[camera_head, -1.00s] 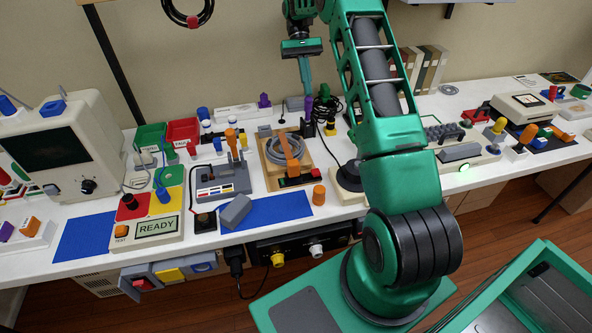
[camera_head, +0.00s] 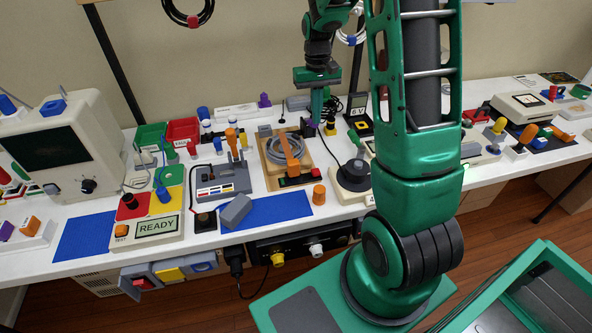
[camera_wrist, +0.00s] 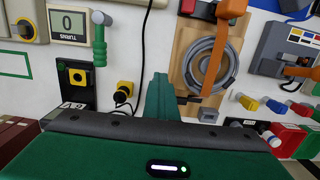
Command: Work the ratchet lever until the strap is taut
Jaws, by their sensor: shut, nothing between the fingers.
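A wooden board (camera_head: 268,172) on the bench carries a grey coil (camera_head: 276,150). An orange strap-like or lever-like piece (camera_head: 291,152) lies across the coil; it also shows in the wrist view (camera_wrist: 230,45). A small black piece (camera_wrist: 188,99) sits at the orange piece's far end and may belong to the ratchet. I cannot tell lever from strap clearly, nor how taut the strap is. My gripper (camera_head: 314,124) points down near the board's back right corner. In the wrist view its green fingers (camera_wrist: 160,98) are closed and empty, left of the black piece and apparently apart from it.
A yellow-topped plug (camera_wrist: 123,92) with a black cable and a black unit with a yellow square (camera_wrist: 75,78) stand close beside my gripper. A green handle (camera_wrist: 99,45) rises by the turns counter (camera_wrist: 70,22). A grey console (camera_head: 222,184) is left of the board.

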